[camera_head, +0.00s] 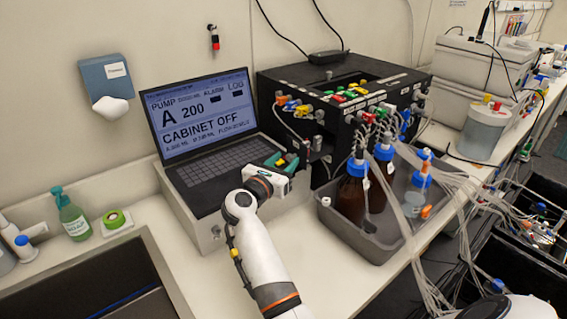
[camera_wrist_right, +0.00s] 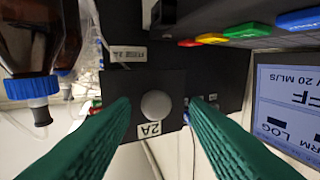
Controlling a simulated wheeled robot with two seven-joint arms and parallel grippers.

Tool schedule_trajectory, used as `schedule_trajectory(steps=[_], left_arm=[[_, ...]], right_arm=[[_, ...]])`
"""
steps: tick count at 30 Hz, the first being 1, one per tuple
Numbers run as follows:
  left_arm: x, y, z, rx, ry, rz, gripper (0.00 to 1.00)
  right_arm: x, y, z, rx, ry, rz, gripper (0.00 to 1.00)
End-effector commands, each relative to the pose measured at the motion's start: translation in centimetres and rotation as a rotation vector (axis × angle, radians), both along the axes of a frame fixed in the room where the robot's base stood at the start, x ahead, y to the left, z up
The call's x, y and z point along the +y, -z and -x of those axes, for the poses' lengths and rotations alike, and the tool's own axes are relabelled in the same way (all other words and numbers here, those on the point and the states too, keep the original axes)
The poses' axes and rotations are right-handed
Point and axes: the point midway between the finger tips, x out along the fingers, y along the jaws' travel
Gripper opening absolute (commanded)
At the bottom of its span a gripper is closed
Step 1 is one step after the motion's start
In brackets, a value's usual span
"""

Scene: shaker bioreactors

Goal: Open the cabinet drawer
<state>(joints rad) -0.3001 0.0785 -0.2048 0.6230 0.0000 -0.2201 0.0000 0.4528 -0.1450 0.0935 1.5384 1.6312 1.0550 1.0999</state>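The black cabinet (camera_head: 335,95) stands behind the bottles, to the right of the laptop. In the right wrist view, a black panel (camera_wrist_right: 170,84) labelled 2A carries a round grey knob (camera_wrist_right: 156,104). The panel appears to be a drawer front; I cannot tell how far it stands out. My right gripper (camera_head: 287,160) is in front of the cabinet, beside the laptop. Its green fingers, also in the right wrist view (camera_wrist_right: 158,112), are apart, with the knob between them in the picture. No contact with the knob shows. My left gripper is not in view.
A laptop (camera_head: 205,165) sits on a pale box (camera_head: 205,232) close to my right gripper. A grey tray (camera_head: 375,250) with brown bottles (camera_head: 352,192) and loose tubing stands to the right. A sink is at the lower left. Clear counter lies between box and tray.

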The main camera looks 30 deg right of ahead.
Motion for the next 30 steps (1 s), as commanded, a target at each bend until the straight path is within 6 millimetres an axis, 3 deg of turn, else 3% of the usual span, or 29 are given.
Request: schedule_trajectory(steps=[8,21,30], left_arm=[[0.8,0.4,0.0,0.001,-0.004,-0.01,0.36],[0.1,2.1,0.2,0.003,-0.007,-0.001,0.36],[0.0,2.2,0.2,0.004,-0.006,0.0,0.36]], right_arm=[[0.0,-1.2,0.0,-0.005,0.001,-0.001,0.42],[0.1,-8.8,-0.1,-0.003,-0.001,0.0,0.42],[0.1,-10.0,0.0,0.001,0.0,0.0,0.42]])
